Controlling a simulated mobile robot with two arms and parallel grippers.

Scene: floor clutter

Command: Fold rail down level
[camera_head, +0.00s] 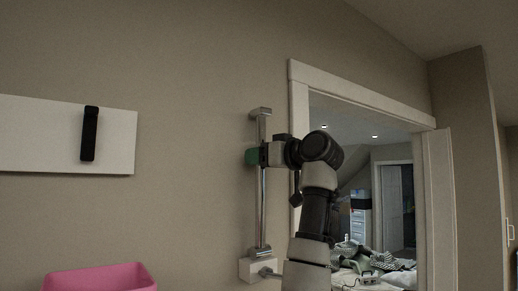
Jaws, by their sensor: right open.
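The rail (262,205) is a chrome bar standing upright against the beige wall. Its foot is at a pale wall bracket (258,269), and a small grey piece caps its top. A green piece (251,156) shows at the rail's upper part, on its left side. My right gripper (268,154) is at the rail's upper part, beside the green piece, and is open. It hides a short stretch of the rail, and I cannot tell whether it touches it. My left gripper is not in view.
A white board (45,135) with a black hook (89,133) is on the wall at left. A pink bin (100,279) shows at the bottom left. A white-framed doorway (298,120) right of the rail opens onto a cluttered room. The wall between board and rail is clear.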

